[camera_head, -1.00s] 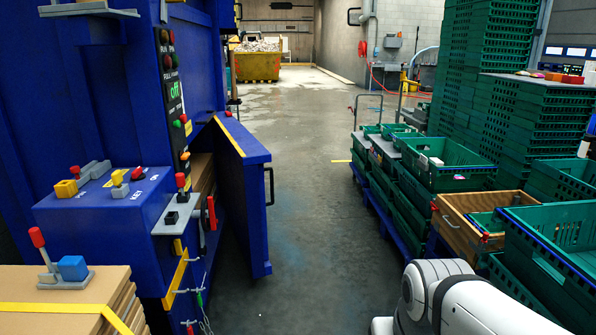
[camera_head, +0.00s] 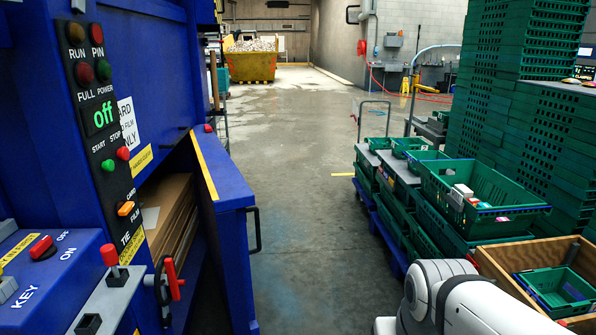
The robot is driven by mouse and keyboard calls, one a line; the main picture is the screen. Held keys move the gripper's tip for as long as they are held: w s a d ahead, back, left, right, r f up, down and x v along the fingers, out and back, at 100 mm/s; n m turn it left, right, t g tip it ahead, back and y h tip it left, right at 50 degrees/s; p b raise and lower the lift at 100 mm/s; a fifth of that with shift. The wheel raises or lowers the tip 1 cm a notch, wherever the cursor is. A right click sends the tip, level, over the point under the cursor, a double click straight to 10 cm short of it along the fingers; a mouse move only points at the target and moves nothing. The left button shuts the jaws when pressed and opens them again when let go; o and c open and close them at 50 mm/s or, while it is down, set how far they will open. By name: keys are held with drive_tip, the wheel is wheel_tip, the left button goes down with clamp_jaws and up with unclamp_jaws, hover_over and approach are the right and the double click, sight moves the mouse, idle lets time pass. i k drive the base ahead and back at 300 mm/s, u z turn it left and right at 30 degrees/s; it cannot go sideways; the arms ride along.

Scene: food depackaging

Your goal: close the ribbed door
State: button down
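The blue door (camera_head: 232,225) of the blue machine (camera_head: 80,150) stands ajar, swung out toward the aisle. Its top edge carries a yellow stripe and its outer side a black bar handle (camera_head: 255,231). I cannot make out ribs on the faces that show. Brown cardboard (camera_head: 172,215) shows inside the machine through the gap beside the door. A red-handled latch or wheel (camera_head: 172,281) sits on the machine's near edge. My gripper is out of view; only a white link of my arm shows at the bottom right.
A control panel reading "off" (camera_head: 100,117) and a switch box (camera_head: 45,275) are close on the left. Stacked green crates (camera_head: 480,195) on trolleys and a wooden box (camera_head: 490,262) line the right. The concrete aisle (camera_head: 310,210) between is clear. A yellow skip (camera_head: 251,67) stands far back.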

sight(224, 195)
drive_tip(key=u, duration=0.05)
drive_tip(key=i, duration=3.1)
drive_tip(key=u, duration=1.95)
